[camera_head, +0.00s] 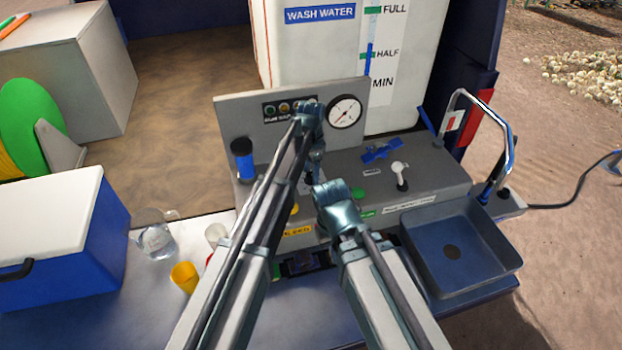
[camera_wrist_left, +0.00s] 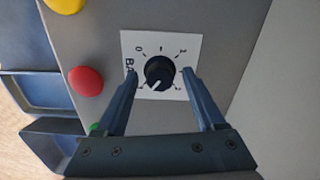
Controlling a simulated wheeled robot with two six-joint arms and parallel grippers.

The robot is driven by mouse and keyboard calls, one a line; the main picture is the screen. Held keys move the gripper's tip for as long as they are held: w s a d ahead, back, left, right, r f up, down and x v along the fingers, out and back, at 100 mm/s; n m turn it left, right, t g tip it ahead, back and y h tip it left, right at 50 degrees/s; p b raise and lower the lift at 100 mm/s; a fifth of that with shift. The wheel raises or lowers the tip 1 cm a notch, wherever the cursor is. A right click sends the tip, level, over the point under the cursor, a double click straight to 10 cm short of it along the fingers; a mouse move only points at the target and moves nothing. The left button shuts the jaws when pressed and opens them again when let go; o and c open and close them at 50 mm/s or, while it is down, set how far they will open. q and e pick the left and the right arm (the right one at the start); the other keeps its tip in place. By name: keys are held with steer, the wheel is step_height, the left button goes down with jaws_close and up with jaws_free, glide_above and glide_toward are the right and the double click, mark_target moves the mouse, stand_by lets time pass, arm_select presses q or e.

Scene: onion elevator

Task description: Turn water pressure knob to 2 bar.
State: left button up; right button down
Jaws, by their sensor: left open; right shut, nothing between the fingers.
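In the left wrist view, a round black knob (camera_wrist_left: 159,70) sits on a white square label with "BAR" and a scale; the 0, 1 and 2 are readable. Its white pointer mark faces lower left, near a small, unclear digit and away from the 2. My left gripper (camera_head: 314,178) is open, pointing down at the grey panel. In the wrist view its fingers (camera_wrist_left: 160,77) stand on either side of the knob; contact cannot be told. The arm hides the knob in the head view. My right gripper (camera_head: 329,190) is shut and empty, low over the panel.
A round gauge (camera_head: 345,112) is on the upright back panel (camera_head: 235,115). A white-topped lever (camera_head: 399,173), a blue valve handle (camera_head: 381,151) and a sink (camera_head: 455,245) are to the right. Red (camera_wrist_left: 86,81) and yellow (camera_wrist_left: 66,4) buttons lie near the knob.

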arm_select(q)
steer(key=shift+c, duration=0.2)
jaws_close()
stand_by(0.4)
steer(key=n, duration=0.8)
steer(key=shift+n, duration=0.3)
steer(key=n, duration=0.3)
steer(key=shift+n, duration=2.2)
